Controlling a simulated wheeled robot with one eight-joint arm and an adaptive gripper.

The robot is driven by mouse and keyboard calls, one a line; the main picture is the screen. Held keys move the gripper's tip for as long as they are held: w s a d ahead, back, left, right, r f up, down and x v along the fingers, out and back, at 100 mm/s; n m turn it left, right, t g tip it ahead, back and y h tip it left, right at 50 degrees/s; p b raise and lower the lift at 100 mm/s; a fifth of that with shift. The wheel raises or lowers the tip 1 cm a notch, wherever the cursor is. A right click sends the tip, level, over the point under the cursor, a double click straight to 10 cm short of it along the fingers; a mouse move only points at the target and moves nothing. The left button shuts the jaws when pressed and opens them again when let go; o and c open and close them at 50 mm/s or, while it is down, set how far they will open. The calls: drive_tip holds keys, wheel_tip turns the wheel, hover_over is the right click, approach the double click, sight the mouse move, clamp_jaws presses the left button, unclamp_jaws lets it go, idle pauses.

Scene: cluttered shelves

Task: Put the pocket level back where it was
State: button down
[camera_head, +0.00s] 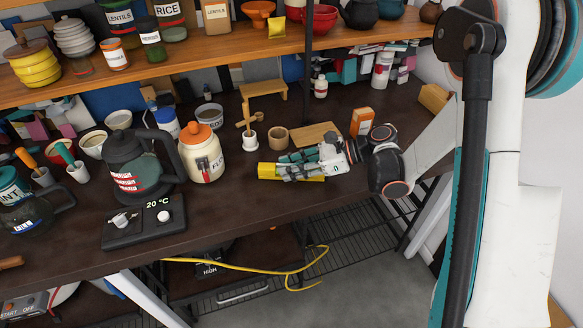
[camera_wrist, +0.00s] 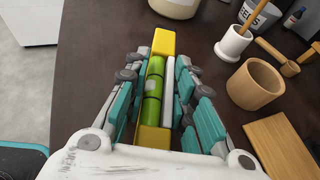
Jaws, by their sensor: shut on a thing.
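The pocket level (camera_head: 268,171) is a yellow bar that sticks out to the left of my gripper in the head view. In the wrist view the level (camera_wrist: 163,42) shows yellow ends and a green vial section along its middle. My gripper (camera_head: 288,170) is shut on it, low over the dark counter near its front edge. In the wrist view the teal and grey fingers of my gripper (camera_wrist: 158,95) lie along both sides of the level. I cannot tell whether the level touches the counter.
A wooden cup (camera_head: 278,138), a white mortar-like pot (camera_head: 249,140) and a wooden board (camera_head: 309,135) lie behind. An orange box (camera_head: 361,122) stands behind my wrist. Bare counter (camera_head: 235,215) lies in front.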

drive_tip(key=c, duration=1.3)
unclamp_jaws()
drive_tip(key=shift+f, duration=0.1)
drive_tip(key=shift+c, duration=0.2)
drive_tip(key=shift+d+r, duration=0.15)
drive_tip(key=shift+r, duration=0.1)
drive_tip(key=p+v, duration=0.4)
drive_tip(key=v, duration=0.7)
drive_tip(key=shift+d, duration=0.35)
drive_tip(key=shift+r, duration=0.15)
